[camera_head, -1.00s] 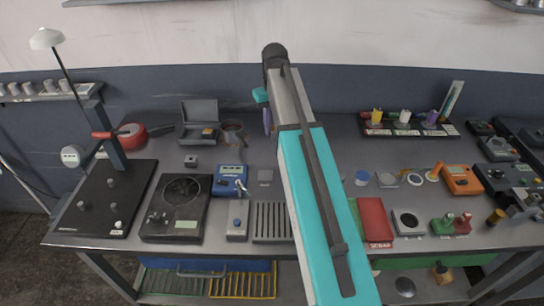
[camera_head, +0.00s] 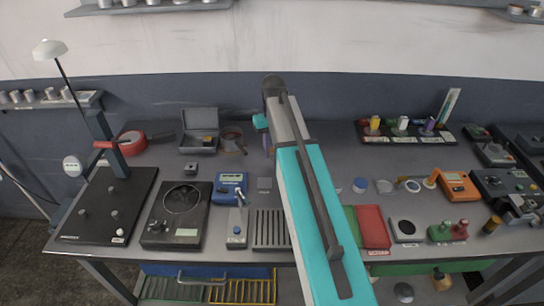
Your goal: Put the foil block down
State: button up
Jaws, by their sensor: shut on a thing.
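My gripper (camera_head: 268,146) hangs near the far middle of the bench, below my teal wrist part. Only a narrow purplish strip of it shows left of my arm; my arm covers the rest. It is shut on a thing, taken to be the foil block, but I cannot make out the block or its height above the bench. A flat grey square (camera_head: 264,183) lies on the bench nearer than the gripper.
A brown-rimmed round pot (camera_head: 232,139) and an open grey case (camera_head: 200,141) stand left of the gripper. A blue meter (camera_head: 230,185) and slotted grey block (camera_head: 271,230) are nearer. A red SCRAP tray (camera_head: 374,227) lies right of my arm.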

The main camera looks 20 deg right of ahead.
aim_at(273, 156)
jog(key=shift+f+p, duration=0.6)
jog(key=shift+f, duration=1.3)
jog(key=shift+f, duration=0.1)
jog(key=o, duration=1.1)
jog(key=shift+r+b, duration=1.35)
jog(key=shift+r, duration=4.8)
